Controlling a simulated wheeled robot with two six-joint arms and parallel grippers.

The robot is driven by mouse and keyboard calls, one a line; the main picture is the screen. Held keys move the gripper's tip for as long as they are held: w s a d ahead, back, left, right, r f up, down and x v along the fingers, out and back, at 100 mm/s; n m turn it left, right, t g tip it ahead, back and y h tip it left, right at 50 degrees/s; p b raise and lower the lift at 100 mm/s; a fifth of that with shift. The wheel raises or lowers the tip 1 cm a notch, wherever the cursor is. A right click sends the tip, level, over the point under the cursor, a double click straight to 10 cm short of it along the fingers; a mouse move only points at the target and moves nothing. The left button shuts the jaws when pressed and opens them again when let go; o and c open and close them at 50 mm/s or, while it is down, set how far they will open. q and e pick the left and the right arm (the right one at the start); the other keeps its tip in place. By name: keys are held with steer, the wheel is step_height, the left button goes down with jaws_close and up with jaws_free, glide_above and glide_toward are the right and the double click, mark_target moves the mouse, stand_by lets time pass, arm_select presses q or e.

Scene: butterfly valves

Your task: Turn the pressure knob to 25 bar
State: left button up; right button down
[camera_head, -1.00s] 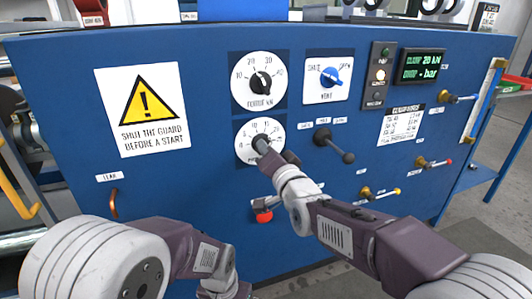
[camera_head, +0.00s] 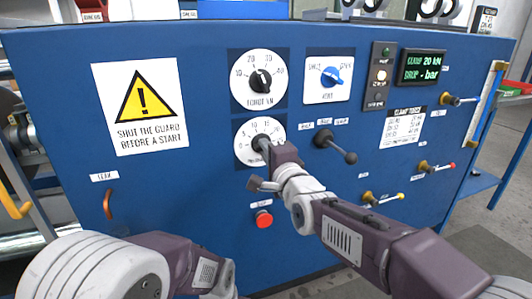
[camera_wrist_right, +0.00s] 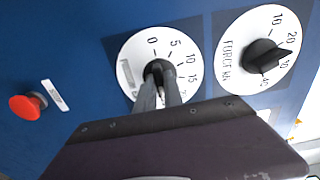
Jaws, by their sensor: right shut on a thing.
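The pressure knob (camera_wrist_right: 158,70) is a small black knob on a white round dial (camera_head: 247,135) on the blue panel, below the force dial. It also shows in the head view (camera_head: 261,143). In the right wrist view the dial's marks 0, 5, 10 and 15 are readable; the higher marks are partly covered. My right gripper (camera_wrist_right: 158,84) is shut on the knob, a finger on each side, and it also shows in the head view (camera_head: 267,147). The pointer's exact reading is hidden by the fingers. My left arm shows at lower left, but its gripper's fingers are out of frame.
The force dial (camera_head: 258,82) is just above, with a blue vent knob (camera_head: 331,77) to its right. A black ball lever (camera_head: 337,146) stands out right of the knob. A red button (camera_head: 264,219) is below. The display (camera_head: 422,66) reads "CLAMP 20 kN" and a dash for bar.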

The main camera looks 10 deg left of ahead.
steer(key=shift+f, duration=0.15)
stand_by(0.4)
steer(key=c, duration=1.5)
jaws_free()
steer(key=shift+o, duration=0.2)
steer(key=p+v, duration=0.2)
steer(key=v, duration=0.7)
